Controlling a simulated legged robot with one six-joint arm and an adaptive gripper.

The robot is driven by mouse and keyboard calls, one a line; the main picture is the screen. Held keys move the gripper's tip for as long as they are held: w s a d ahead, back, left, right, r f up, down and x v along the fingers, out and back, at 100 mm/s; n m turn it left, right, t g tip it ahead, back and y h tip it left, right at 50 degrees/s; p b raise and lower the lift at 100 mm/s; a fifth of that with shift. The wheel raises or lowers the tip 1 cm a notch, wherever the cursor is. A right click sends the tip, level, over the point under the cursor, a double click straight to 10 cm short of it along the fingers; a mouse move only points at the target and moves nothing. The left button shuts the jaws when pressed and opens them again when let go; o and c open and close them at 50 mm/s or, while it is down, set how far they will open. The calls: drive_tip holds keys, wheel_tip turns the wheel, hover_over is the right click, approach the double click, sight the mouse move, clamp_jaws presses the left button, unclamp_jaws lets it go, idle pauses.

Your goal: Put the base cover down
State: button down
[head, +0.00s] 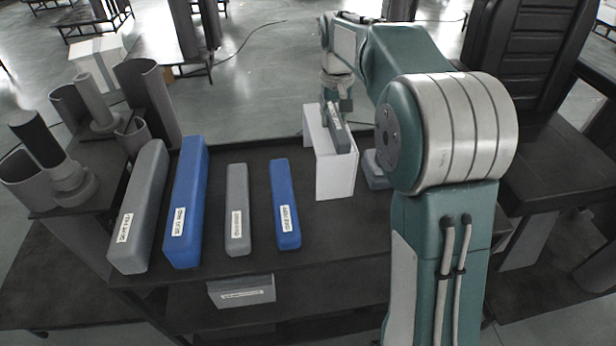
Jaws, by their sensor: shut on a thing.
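My gripper (336,100) is at the far edge of the dark table, pointing down, with the rest of my arm to its right. It is shut on a grey labelled piece (340,133), which looks like the base cover. The piece is tilted and its lower part is at the top of a white box-like stand (335,178). I cannot tell whether it touches the stand. The fingertips are small and partly hidden.
Long grey (139,205) and blue (186,200) bars lie to the left, with a shorter grey bar (237,210) and blue bar (285,205) beside them. A grey block (374,172) is partly behind my arm. Grey cylinders (95,100) stand far left. A labelled block (241,291) is on the lower shelf.

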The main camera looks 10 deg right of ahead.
drive_tip(key=shift+w+a, duration=0.1)
drive_tip(key=shift+w, duration=0.2)
drive_tip(key=shift+f, duration=0.4)
wheel_tip(320, 180, down, 9)
drive_tip(key=shift+f, duration=0.1)
drive_tip(key=shift+c, duration=1.6)
unclamp_jaws()
drive_tip(key=shift+d+f, duration=0.1)
drive_tip(key=shift+d, duration=0.1)
